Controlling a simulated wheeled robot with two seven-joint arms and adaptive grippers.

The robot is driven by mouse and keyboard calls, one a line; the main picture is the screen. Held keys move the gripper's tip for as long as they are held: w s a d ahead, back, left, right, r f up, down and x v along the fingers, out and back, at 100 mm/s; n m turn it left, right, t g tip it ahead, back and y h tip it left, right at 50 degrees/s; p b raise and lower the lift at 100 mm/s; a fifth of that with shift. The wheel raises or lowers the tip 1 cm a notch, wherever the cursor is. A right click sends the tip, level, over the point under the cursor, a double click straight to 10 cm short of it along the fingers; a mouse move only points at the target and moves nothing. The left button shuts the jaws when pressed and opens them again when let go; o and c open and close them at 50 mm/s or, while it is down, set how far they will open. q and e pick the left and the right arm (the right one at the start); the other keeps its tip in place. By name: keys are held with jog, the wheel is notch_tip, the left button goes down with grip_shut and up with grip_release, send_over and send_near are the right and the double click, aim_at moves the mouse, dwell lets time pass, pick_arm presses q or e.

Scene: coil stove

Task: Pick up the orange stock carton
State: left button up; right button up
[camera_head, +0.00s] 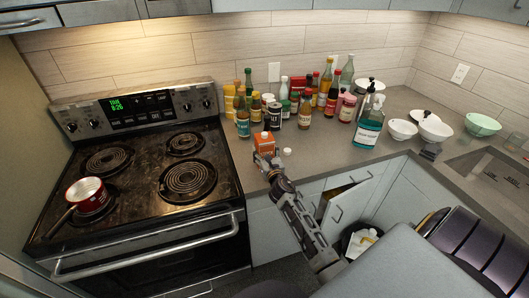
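The orange stock carton (264,140) stands upright near the front edge of the counter, just right of the stove. My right gripper (268,160) is at its lower front, its arm reaching in from the lower right. The gripper hides the bottom of the carton. Whether the fingers touch or hold the carton is too small to tell. My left gripper is not in view.
Several bottles and jars crowd behind the carton, including a green-labelled bottle (243,122). A small white-topped item (287,152) is close on its right. A red pan (87,194) sits on the stove (140,232). A cabinet door (345,200) stands ajar below.

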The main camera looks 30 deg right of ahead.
aim_at(264, 133)
jog(key=shift+r+p, duration=0.85)
jog(key=shift+r, duration=1.65)
jog(key=shift+r+p, duration=0.5)
jog(key=shift+r, duration=1.95)
jog(key=shift+r, duration=0.1)
